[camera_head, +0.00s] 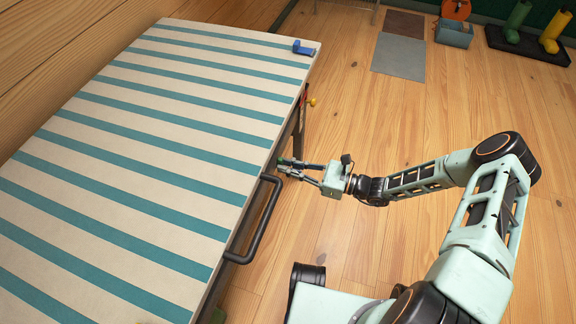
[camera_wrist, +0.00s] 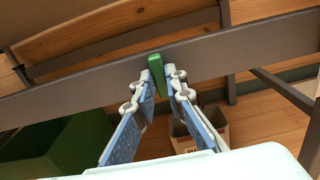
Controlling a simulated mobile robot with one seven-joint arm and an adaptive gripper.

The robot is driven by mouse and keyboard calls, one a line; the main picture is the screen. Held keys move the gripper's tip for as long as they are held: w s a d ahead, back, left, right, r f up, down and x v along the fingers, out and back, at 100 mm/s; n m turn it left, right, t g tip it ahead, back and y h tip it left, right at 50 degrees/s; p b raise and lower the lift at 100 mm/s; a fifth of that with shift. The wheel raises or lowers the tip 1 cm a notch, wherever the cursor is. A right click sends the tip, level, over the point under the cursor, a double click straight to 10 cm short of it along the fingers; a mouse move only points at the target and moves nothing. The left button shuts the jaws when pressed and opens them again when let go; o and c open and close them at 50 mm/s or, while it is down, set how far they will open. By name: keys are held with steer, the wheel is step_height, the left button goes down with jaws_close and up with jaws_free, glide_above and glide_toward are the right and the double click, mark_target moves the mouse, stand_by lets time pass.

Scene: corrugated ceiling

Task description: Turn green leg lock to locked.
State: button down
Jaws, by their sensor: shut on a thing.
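The green leg lock (camera_wrist: 157,75) is a small flat lever on a grey bar (camera_wrist: 75,95) in the wrist view. It stands nearly upright in that picture, tilted slightly. My gripper (camera_wrist: 160,76) is shut on it, with one fingertip on each side. In the head view my gripper (camera_head: 284,166) reaches in at the right edge of the striped table (camera_head: 150,110). Only a bit of green (camera_head: 280,160) shows at the fingertips there. Much of the table's underside is hidden in that view.
A black handle (camera_head: 258,220) sticks out from the table edge, close to my gripper. A yellow knob (camera_head: 312,101) is farther along that edge. A blue clamp-like piece (camera_head: 303,47) sits at the table corner. The wooden floor (camera_head: 400,120) to the right is mostly clear.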

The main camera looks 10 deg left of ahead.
steer(key=c, duration=2)
jaws_free()
steer(key=shift+o, duration=0.2)
steer(key=d, duration=1.2)
steer(key=shift+s, duration=0.45)
